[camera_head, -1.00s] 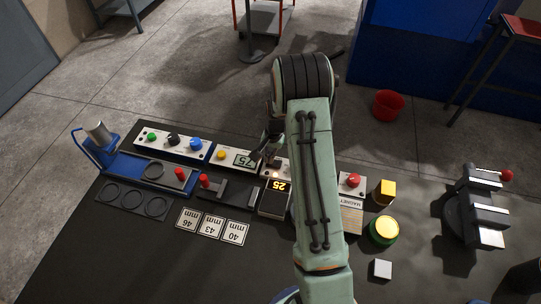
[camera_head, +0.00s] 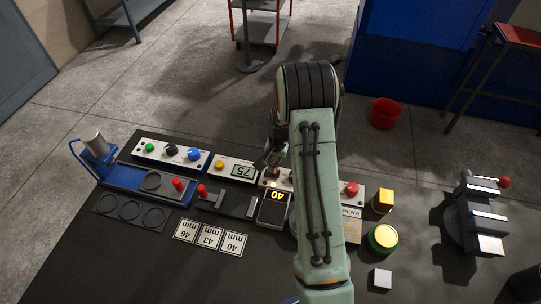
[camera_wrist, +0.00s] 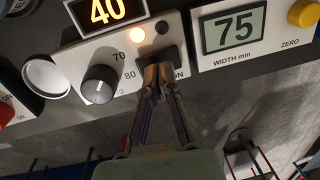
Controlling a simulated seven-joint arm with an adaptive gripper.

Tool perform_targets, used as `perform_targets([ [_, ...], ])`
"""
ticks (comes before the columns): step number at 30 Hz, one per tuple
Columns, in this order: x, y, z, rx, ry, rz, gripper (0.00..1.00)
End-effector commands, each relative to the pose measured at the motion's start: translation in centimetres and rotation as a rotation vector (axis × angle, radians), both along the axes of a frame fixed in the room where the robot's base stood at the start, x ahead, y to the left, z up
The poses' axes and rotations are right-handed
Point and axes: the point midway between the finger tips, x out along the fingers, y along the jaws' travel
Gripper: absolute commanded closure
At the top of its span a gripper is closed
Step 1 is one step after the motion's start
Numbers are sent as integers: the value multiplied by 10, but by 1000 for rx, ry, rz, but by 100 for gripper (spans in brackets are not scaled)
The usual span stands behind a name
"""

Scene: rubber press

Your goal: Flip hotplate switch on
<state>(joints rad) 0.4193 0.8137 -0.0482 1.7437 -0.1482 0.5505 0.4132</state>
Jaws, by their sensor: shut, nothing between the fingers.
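The hotplate's control panel (camera_wrist: 125,70) has a black knob (camera_wrist: 97,85) with marks 70 and 80, and a small lit orange lamp (camera_wrist: 137,34). The orange display (camera_wrist: 103,12) reads 40, and it also shows in the head view (camera_head: 274,195). A black switch (camera_wrist: 174,56) marked ON sits at the panel's right side in the wrist view. My gripper (camera_wrist: 158,70) is shut and empty, its fingertips at the switch and partly covering it. I cannot tell whether they touch it. In the head view my arm hides part of the panel.
The width gauge (camera_wrist: 236,30) beside the switch reads 75 mm. A blue fixture (camera_head: 150,180) and a panel of coloured buttons (camera_head: 171,155) stand left; a yellow cube (camera_head: 384,199) and green-yellow button (camera_head: 381,239) stand right. The dark bench front is mostly clear.

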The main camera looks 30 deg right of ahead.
Motion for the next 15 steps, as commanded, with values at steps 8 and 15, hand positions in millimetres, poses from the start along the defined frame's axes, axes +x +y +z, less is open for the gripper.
perform_targets([
  [8,7,5,52,-3,-7,1,100],
  [15,12,11,104,-2,-5,1,100],
])
